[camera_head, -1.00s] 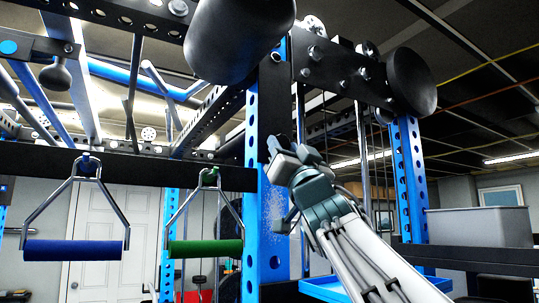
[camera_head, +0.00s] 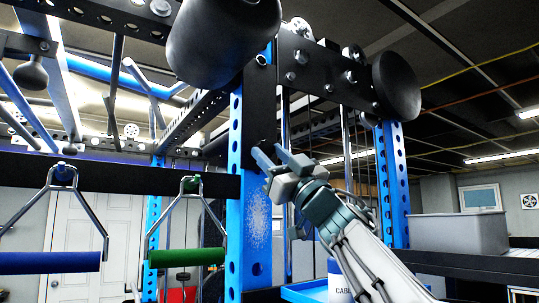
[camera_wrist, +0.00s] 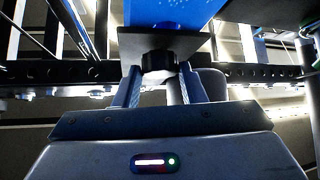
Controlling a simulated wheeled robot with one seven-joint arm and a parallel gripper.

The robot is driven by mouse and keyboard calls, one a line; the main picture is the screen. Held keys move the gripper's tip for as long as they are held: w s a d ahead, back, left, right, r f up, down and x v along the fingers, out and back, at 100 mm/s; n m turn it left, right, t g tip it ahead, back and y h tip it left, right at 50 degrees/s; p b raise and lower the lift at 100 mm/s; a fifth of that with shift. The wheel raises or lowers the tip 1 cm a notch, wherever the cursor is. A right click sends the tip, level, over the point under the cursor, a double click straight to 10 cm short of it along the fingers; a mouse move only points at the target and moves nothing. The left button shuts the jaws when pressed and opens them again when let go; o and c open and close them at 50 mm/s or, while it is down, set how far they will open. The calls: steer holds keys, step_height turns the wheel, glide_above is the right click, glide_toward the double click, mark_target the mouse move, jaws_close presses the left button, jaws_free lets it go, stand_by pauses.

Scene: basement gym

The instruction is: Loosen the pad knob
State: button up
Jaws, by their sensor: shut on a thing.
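The dark pad knob (camera_wrist: 158,61) sits beneath a black bracket plate (camera_wrist: 190,42) in the wrist view, between my two fingertips. My gripper (camera_wrist: 157,80) is shut on it, with one finger on each side. In the head view my gripper (camera_head: 268,160) reaches up and left to the black plate on the blue upright (camera_head: 257,215); the fingertips hide the knob there. A large black pad (camera_head: 222,42) is above the gripper, and a second round black pad (camera_head: 403,84) is to the right.
A blue handle (camera_head: 50,262) and a green handle (camera_head: 186,257) hang from a black crossbar (camera_head: 120,178) to the left. A grey bin (camera_head: 460,233) stands on a dark shelf at right. A blue tray (camera_head: 303,291) lies below my arm.

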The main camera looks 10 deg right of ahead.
steer(key=shift+r, duration=0.1)
steer(key=o, duration=1)
steer(key=shift+s+f, duration=0.1)
steer(key=shift+f, duration=0.1)
steer(key=s+d+f+b, duration=0.1)
steer(key=s+d+b, duration=0.1)
steer(key=s+d, duration=0.2)
steer(key=s+d+f+b, duration=0.2)
steer(key=s+d+b, duration=0.1)
steer(key=s, duration=0.6)
steer(key=shift+d, duration=0.8)
